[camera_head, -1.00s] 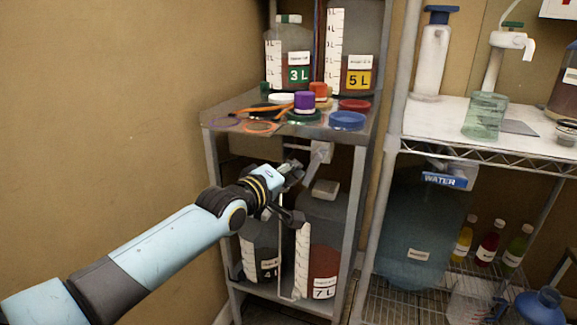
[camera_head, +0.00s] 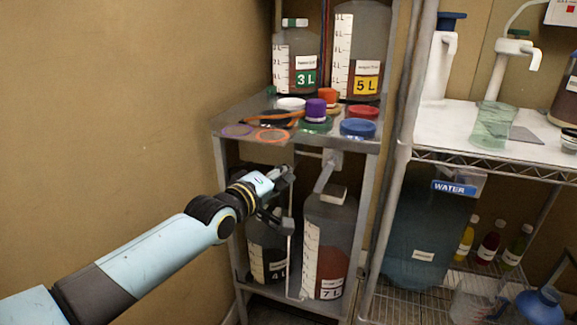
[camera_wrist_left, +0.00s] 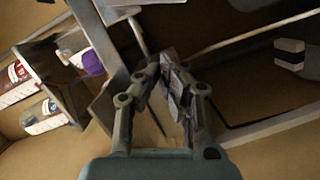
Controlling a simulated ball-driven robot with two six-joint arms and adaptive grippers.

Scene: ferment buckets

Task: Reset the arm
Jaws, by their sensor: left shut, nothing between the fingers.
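My left arm comes in from the lower left in the head view. Its gripper (camera_head: 284,190) is in front of the lower bay of the grey metal shelf unit (camera_head: 226,170), above the 4 L bottle (camera_head: 266,252) and left of the 7 L bottle (camera_head: 328,240). In the left wrist view the gripper (camera_wrist_left: 172,75) has its fingers together and empty. Part of the 4 L bottle is hidden behind the gripper. My right gripper is in neither view.
Lids and rings, including a blue lid (camera_head: 358,127) and a purple cap (camera_head: 315,108), lie on the middle shelf. A white wire rack (camera_head: 480,160) stands right. Room is free by the left wall.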

